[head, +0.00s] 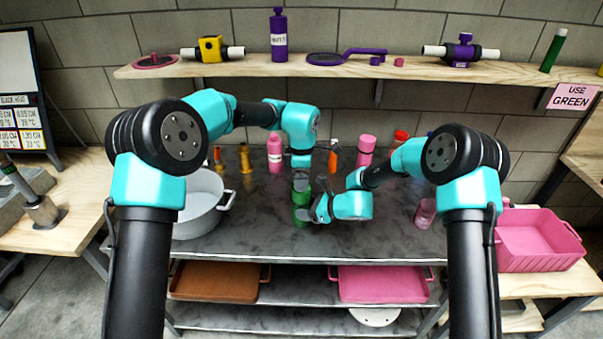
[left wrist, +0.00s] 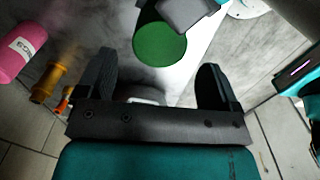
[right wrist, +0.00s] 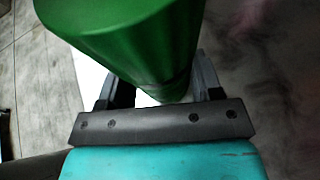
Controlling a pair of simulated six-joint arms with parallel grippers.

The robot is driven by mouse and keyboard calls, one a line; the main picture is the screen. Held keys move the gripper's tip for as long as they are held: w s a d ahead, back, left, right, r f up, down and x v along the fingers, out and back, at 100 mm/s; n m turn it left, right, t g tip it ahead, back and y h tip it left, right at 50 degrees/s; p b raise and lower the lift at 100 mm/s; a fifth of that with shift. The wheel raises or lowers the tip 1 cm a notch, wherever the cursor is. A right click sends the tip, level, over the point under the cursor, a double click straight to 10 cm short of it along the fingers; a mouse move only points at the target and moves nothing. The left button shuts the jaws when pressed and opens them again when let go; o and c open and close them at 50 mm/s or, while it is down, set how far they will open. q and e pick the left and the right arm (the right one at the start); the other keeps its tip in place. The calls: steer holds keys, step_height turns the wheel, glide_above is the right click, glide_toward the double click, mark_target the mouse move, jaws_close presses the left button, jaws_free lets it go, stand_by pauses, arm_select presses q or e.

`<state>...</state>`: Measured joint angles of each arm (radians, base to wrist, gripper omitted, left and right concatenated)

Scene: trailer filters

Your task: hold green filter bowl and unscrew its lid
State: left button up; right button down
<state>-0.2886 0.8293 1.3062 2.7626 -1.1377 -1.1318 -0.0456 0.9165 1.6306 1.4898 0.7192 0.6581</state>
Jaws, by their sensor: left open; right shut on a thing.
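The green filter (head: 301,198) stands out near the middle of the grey table, below my left gripper. My right gripper (head: 318,210) comes at it from the right and is shut on its body. In the right wrist view the green filter (right wrist: 130,35) fills the top, between the fingers. My left gripper (head: 301,172) points down over the filter, open and empty. In the left wrist view the round green top (left wrist: 160,44) shows beyond the spread fingers, with part of my right gripper beside it. I cannot tell the seam between lid and bowl.
A white pot (head: 197,213) stands left on the table. A pink bottle (head: 275,155), yellow fittings (head: 246,165), an orange bottle (head: 334,157) and another pink bottle (head: 366,150) stand behind. A pink cup (head: 425,213) is at right. A pink bin (head: 540,240) sits beyond the table's right edge.

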arm_select(q)
steer(key=shift+f, duration=3.6)
steer(key=c, duration=0.9)
steer(key=shift+n, duration=1.7)
steer(key=shift+c, duration=0.2)
steer(key=o, duration=1)
